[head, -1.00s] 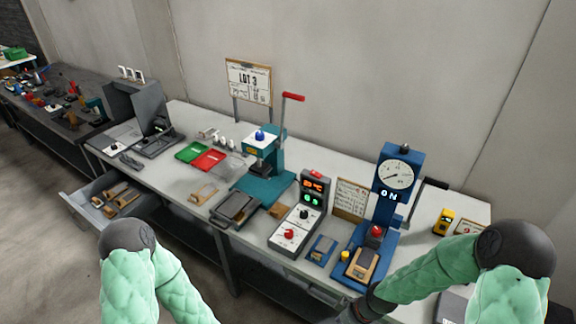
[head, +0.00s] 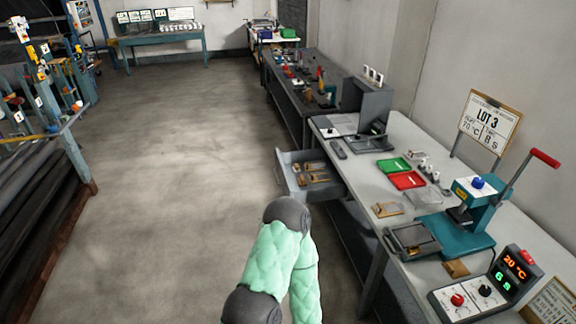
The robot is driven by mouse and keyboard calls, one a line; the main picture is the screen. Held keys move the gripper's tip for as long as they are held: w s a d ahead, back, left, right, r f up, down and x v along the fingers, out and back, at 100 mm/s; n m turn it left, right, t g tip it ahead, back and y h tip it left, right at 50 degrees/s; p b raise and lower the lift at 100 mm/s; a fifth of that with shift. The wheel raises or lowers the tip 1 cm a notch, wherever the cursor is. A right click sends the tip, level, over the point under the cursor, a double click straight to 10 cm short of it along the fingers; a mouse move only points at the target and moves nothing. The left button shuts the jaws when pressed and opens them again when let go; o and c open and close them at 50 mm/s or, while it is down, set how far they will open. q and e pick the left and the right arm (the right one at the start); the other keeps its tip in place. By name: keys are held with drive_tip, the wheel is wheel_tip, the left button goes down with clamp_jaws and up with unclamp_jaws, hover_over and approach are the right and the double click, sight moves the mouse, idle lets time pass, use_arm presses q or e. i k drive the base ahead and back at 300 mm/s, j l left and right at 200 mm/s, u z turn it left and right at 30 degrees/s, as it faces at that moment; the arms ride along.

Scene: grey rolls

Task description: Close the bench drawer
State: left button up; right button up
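The bench drawer (head: 291,184) is pulled out from the left end of the light-topped bench (head: 383,223). It is grey, and several wooden-handled tools (head: 313,172) lie in it. My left arm, in a green quilted sleeve with dark joints, rises from the bottom of the view in front of the bench, with its upper end just below the drawer. I cannot tell whether it touches the drawer. My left gripper is not visible. My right arm and gripper are out of view.
The bench carries a green tray (head: 393,165), a red tray (head: 407,181), a teal press (head: 462,226) and a control box (head: 485,290). A dark bench (head: 290,82) stands beyond. The concrete floor (head: 180,160) left of the drawer is clear; racks (head: 45,150) stand at far left.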

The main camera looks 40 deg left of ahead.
sight(335, 188)
drive_tip(key=j+u, duration=0.15)
drive_tip(key=u, duration=0.25)
drive_tip(key=j+u, duration=0.2)
drive_tip(key=u, duration=0.2)
drive_tip(key=j+u, duration=0.2)
drive_tip(key=u, duration=0.2)
drive_tip(key=i+u, duration=0.15)
drive_tip(key=i, duration=0.65)
drive_tip(key=i+u, duration=0.15)
drive_tip(key=i, duration=0.65)
drive_tip(key=i+l+u, duration=0.15)
drive_tip(key=i, duration=0.6)
